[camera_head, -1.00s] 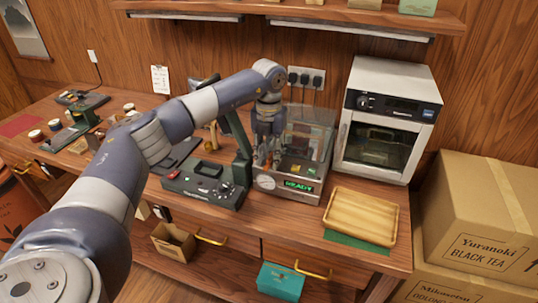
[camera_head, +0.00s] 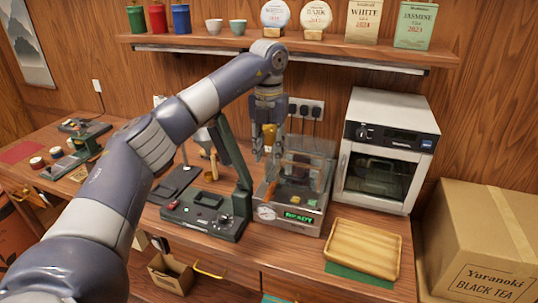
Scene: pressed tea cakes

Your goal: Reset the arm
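My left arm (camera_head: 150,143) comes in from the left, rises and bends down at the wrist. My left gripper (camera_head: 266,155) points down above the left part of the sealing-type machine with a clear cover (camera_head: 308,160) and a green lit display. An amber-brown piece (camera_head: 269,137) shows between or behind the fingers; I cannot tell whether it is held. The fingers partly hide the machine behind them. My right gripper is out of view.
A green press device (camera_head: 205,212) stands left of the machine. A white oven (camera_head: 385,150) and a wooden tray (camera_head: 363,248) are on the right. The shelf (camera_head: 300,48) with cups and tins runs above. A cardboard box (camera_head: 480,240) stands at the right.

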